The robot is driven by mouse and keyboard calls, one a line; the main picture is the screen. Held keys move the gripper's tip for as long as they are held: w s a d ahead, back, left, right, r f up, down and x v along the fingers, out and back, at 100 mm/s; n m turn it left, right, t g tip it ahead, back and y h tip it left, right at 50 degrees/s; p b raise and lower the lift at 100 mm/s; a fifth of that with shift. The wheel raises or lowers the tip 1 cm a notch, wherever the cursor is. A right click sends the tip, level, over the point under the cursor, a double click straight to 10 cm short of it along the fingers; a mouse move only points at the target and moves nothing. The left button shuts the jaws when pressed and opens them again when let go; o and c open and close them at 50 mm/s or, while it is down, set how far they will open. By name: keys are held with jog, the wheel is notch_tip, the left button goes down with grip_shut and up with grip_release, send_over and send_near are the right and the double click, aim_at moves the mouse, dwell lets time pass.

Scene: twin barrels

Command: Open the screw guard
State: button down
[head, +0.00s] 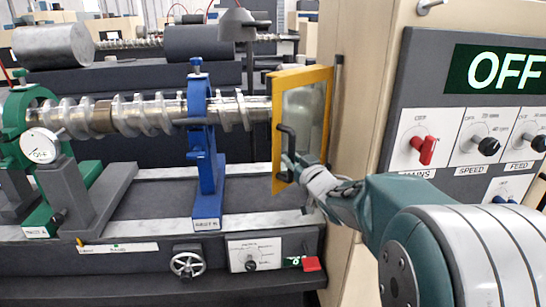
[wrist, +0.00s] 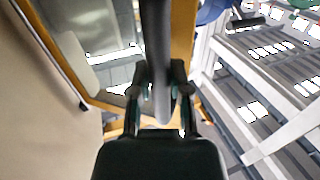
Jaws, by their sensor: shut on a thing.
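The screw guard (head: 277,105) is a yellow-framed clear panel at the right end of the horizontal screw, beside the beige cabinet. It stands upright and angled, and its right edge is near a grey rod on the cabinet. A dark bar handle (head: 288,138) is on its left side. My gripper (head: 291,163) is at the handle's lower part. In the wrist view my gripper (wrist: 160,82) has its fingers on both sides of the dark handle (wrist: 156,35), shut on it. The yellow frame (wrist: 183,38) shows behind. The exact finger contact is partly hidden.
The metal screw (head: 150,112) runs left from the guard through a blue stand (head: 206,150) to a green stand (head: 22,120). The beige cabinet (head: 365,90) and the control panel (head: 420,90), reading OFF, are close on the right. A handwheel (head: 188,264) is below.

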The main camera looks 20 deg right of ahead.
jog(key=s+d+n+g+y, duration=0.1)
jog(key=s+d+n+y, duration=0.2)
jog(key=s+d, duration=0.4)
jog(key=shift+s+d+r+y, duration=0.2)
jog(key=shift+d+y, duration=0.7)
jog(key=shift+d, duration=0.9)
jog(key=c, duration=0.7)
grip_release()
jog(key=shift+o, duration=0.7)
jog(key=shift+f, duration=0.1)
